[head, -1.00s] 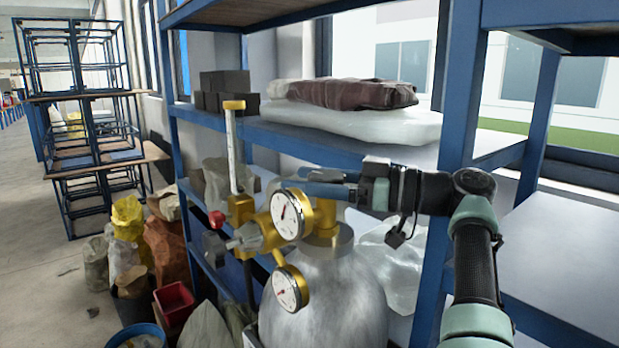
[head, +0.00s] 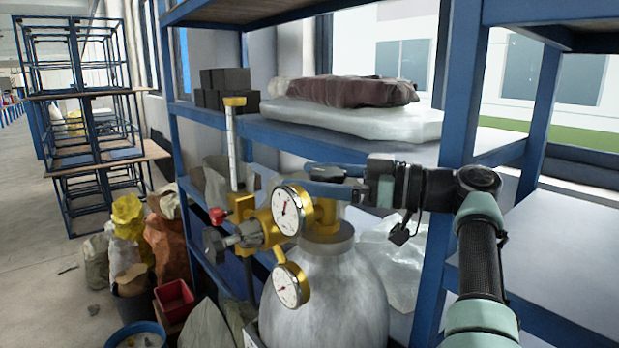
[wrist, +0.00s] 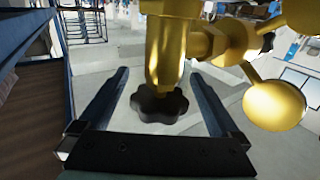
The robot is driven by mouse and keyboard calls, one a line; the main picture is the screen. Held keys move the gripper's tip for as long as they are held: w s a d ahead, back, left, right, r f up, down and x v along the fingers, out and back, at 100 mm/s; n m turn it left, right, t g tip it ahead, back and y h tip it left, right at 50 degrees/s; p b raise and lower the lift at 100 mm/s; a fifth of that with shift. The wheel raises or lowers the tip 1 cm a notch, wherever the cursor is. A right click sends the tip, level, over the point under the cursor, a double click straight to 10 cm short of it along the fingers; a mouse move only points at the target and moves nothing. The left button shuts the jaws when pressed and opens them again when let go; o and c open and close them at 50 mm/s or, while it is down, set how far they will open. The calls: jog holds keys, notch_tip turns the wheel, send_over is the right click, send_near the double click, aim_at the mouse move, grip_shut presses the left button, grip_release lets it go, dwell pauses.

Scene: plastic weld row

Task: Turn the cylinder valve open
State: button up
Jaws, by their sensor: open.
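The grey gas cylinder (head: 330,295) stands upright in the head view with a brass valve (head: 326,215) on top. A dark lobed valve knob (wrist: 160,104) shows in the wrist view below the brass body. My gripper (wrist: 160,74) is open, with one finger on each side of the knob and visible gaps to both. In the head view my gripper (head: 325,181) is level with the top of the valve, reaching in from the right. The brass regulator carries two white dial gauges (head: 290,212) (head: 289,286). Whether the knob has turned cannot be told.
A blue shelf rack (head: 458,100) stands behind, with a wrapped bundle (head: 345,92) and dark blocks (head: 226,88) on it. A flowmeter tube (head: 232,145) rises left of the valve. Sacks (head: 127,222) and a red bin (head: 174,298) stand at the left.

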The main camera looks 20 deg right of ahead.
jog(key=b+v, duration=0.2)
jog(key=v, duration=0.9)
jog(key=shift+s+d, duration=0.15)
jog(key=shift+d, duration=0.05)
